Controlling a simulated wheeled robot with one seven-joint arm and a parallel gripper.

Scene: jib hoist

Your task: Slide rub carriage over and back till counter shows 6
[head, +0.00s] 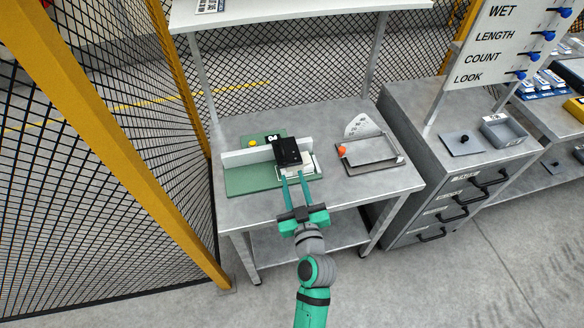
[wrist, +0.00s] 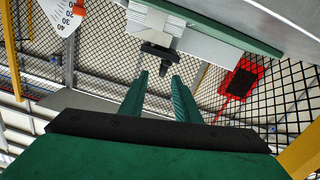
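The rub carriage is a black block (head: 287,151) with a pale lower part, set on a light grey rail (head: 245,156) over a green base plate (head: 250,180). It stands toward the rail's right end. A small black-and-white counter (head: 272,138) shows behind the rail; its figure is too small to read. My gripper (head: 294,176) reaches in from the front, just before the carriage. In the wrist view my gripper (wrist: 160,76) has its two green fingers apart with nothing between them. A dark handle (wrist: 158,52) lies just beyond the fingertips, under a pale block.
A yellow button (head: 252,143) is behind the rail at the left. A grey tray device with an orange knob (head: 342,151) and a dial plate (head: 362,125) stands to the right. A drawer cabinet (head: 430,205) is beside the table, and mesh fencing (head: 90,150) is at the left.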

